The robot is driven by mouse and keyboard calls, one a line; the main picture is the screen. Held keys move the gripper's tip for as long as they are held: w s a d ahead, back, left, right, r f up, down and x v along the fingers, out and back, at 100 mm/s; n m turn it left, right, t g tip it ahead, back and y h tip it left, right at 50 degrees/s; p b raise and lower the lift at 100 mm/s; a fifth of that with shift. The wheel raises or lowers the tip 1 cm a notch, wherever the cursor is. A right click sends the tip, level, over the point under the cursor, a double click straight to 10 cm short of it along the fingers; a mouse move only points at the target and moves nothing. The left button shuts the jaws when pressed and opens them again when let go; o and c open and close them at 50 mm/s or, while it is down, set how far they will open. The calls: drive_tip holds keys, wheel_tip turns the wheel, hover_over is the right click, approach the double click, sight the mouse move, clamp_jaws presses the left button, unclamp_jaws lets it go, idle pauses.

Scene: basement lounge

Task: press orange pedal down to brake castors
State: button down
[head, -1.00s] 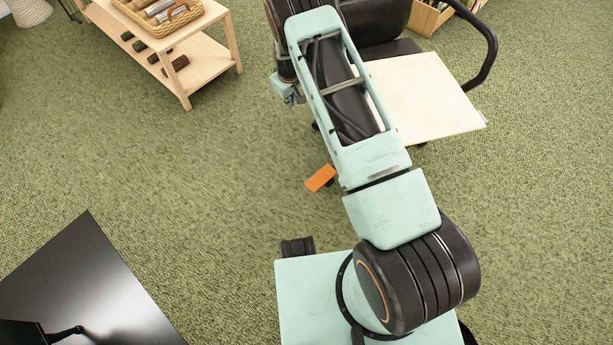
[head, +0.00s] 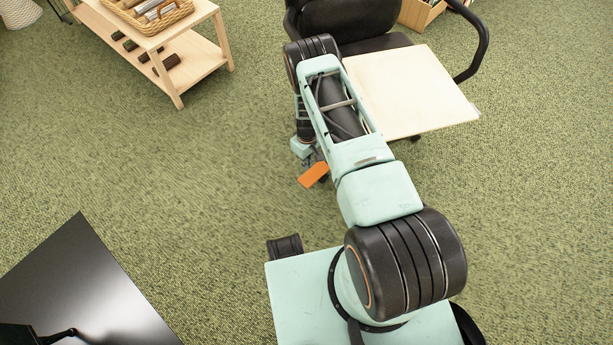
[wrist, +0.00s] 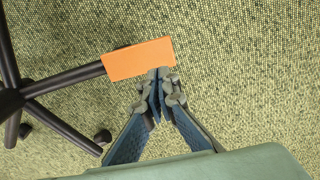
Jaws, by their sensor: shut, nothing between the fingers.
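The orange pedal (head: 314,174) is a flat orange plate low over the carpet, beside my arm in the head view. In the wrist view the orange pedal (wrist: 139,59) sits at the end of a dark leg of the chair base (wrist: 62,80). My gripper (wrist: 160,73) is shut and empty, its fingertips at the pedal's lower right edge in the picture. Whether they touch it I cannot tell. In the head view my gripper (head: 312,158) is partly hidden at the pedal's upper edge. Dark castors (wrist: 103,137) show under the chair.
A black office chair (head: 350,22) stands behind my arm, with a pale board (head: 420,90) in front of its seat. A wooden shelf (head: 190,35) with a basket is at upper left. A black glossy surface (head: 85,285) is at lower left. Green carpet between is clear.

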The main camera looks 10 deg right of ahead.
sight(307, 180)
wheel_tip(307, 180, down, 10)
drive_tip(key=b, duration=0.3)
drive_tip(key=shift+b, duration=0.35)
